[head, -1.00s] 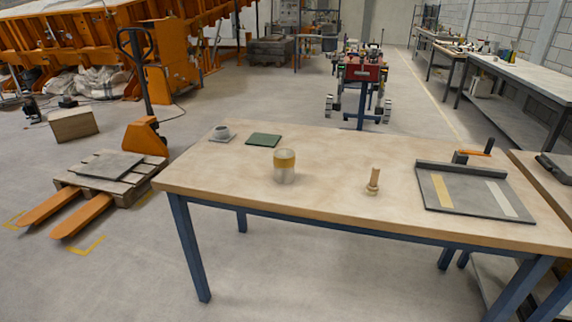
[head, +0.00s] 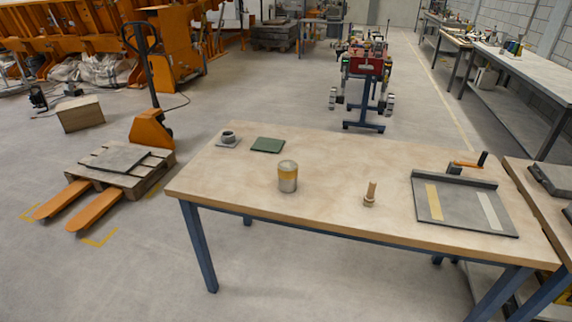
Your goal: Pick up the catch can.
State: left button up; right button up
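The catch can is most likely the upright cylinder (head: 288,177) with a yellow band and pale grey lower part. Neither of my grippers shows in the head view.
On the table are a small wooden peg-like tool (head: 370,195), a grey board with two strips (head: 463,204), a green pad (head: 268,145) and a small dark ring-like piece (head: 228,137). A pallet jack (head: 150,130) stands left on the floor. Floor before the table is clear.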

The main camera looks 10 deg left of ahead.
aim_at(285, 186)
jog(key=u, duration=0.25)
jog(key=i, duration=1.3)
jog(key=z, duration=0.4)
